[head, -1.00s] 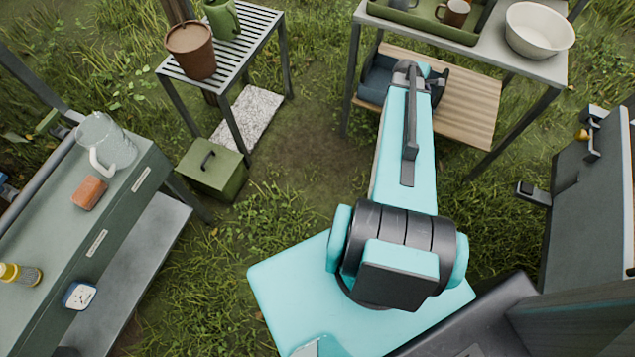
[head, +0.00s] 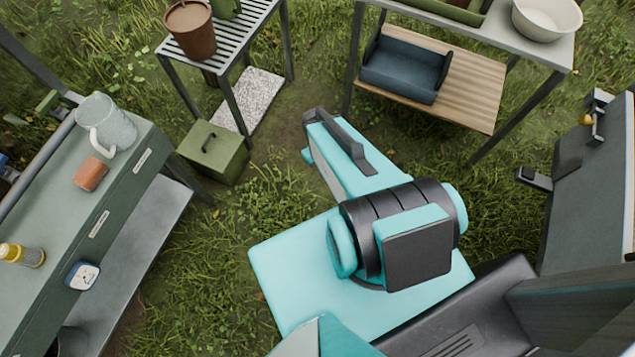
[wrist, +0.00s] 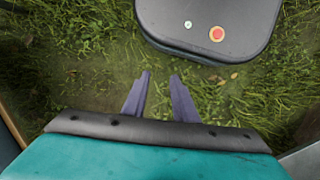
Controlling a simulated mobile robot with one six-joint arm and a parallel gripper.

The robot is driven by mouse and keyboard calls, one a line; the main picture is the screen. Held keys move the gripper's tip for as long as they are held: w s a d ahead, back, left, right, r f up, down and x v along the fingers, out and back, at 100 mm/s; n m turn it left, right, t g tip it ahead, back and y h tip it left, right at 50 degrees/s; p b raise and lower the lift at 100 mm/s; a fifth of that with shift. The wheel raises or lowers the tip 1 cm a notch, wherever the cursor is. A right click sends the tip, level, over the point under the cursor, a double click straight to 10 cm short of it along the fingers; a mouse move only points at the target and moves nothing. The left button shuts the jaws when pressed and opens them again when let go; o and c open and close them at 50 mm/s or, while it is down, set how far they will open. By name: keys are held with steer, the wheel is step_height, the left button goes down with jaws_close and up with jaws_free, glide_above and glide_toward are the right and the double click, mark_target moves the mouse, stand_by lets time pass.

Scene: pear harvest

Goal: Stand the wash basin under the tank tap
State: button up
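The wash basin seems to be the cream round bowl (head: 547,18) at the top right of the head view. It stands upright on the grey table, partly cut by the frame edge, and looks empty. A small brass-coloured fitting (head: 587,119) shows on the grey upright unit at the right; I cannot tell whether it is the tank tap. My gripper (wrist: 160,78) is open in the wrist view, with only grass between its fingers. It is hidden in the head view and away from the bowl.
A dark blue crate (head: 403,70) sits on the wooden lower shelf (head: 468,88) of that table. A green box (head: 214,152) stands on the grass. The left workbench (head: 60,215) carries a clear jug (head: 108,122) and a brick-coloured block (head: 90,174).

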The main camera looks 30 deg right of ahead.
steer(key=s+a+f+m+g+y, duration=0.1)
steer(key=s+a+g, duration=0.1)
steer(key=s+a, duration=0.7)
steer(key=shift+g, duration=0.3)
steer(key=shift+d+m, duration=0.1)
steer(key=shift+m, duration=0.2)
